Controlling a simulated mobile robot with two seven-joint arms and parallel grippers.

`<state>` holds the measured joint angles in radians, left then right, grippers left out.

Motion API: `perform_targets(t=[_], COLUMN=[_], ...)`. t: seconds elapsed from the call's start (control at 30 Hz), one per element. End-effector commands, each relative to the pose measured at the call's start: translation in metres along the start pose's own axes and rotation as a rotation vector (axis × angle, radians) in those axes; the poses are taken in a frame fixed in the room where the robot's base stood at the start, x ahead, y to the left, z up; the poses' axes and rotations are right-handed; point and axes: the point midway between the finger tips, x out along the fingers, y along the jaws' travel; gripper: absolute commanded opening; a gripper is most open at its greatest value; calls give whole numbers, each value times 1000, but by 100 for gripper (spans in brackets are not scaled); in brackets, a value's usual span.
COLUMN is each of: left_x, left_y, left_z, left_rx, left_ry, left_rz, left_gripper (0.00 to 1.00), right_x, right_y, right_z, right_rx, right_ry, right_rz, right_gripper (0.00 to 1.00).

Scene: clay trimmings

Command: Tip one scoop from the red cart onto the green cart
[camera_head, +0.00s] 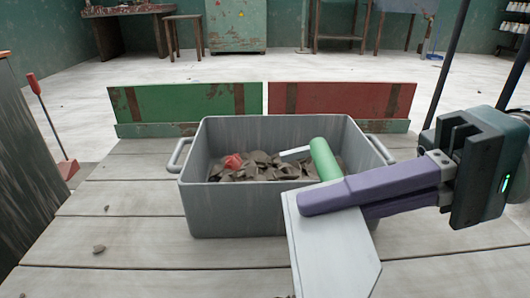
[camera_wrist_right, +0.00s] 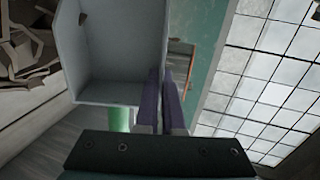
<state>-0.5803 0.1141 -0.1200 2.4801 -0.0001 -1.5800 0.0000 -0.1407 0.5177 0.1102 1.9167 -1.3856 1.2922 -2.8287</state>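My right gripper (camera_head: 312,200) has its purple fingers close together on a scoop with a pale grey pan (camera_head: 340,260) and a green handle (camera_head: 325,158). The scoop is over the front right of a grey bin (camera_head: 235,212) that holds brown clay trimmings (camera_head: 255,168) and a small red item (camera_head: 233,161). In the right wrist view the pan (camera_wrist_right: 115,50) shows its inside, with one small brown piece near its upper edge. A green board (camera_head: 185,100) stands behind the bin at left, a red board (camera_head: 340,98) at right. My left gripper is out of view.
Planks in front of the bin are mostly clear, with a few crumbs (camera_head: 99,248). A dark wooden block (camera_head: 30,180) and a red long-handled tool (camera_head: 68,168) stand at left. Tables, a stool (camera_head: 184,35) and a green cabinet (camera_head: 236,25) are far back.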

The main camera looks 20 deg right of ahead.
Motion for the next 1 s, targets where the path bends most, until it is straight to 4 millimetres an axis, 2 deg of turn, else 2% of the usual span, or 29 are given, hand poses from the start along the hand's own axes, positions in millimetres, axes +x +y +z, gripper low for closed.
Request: perform_targets(t=[0.13, 0.7, 1.0], left_x=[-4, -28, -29], left_y=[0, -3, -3], left_z=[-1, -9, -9], left_rx=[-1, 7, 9], left_ry=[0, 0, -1], left_rz=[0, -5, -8], left_gripper=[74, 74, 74], right_x=[-2, -18, -19], right_y=[-6, -65, -68], right_z=[0, 0, 0], right_rx=[-2, -4, -1], right_ry=[1, 1, 1], right_rz=[-1, 0, -1], right_gripper=[0, 0, 0])
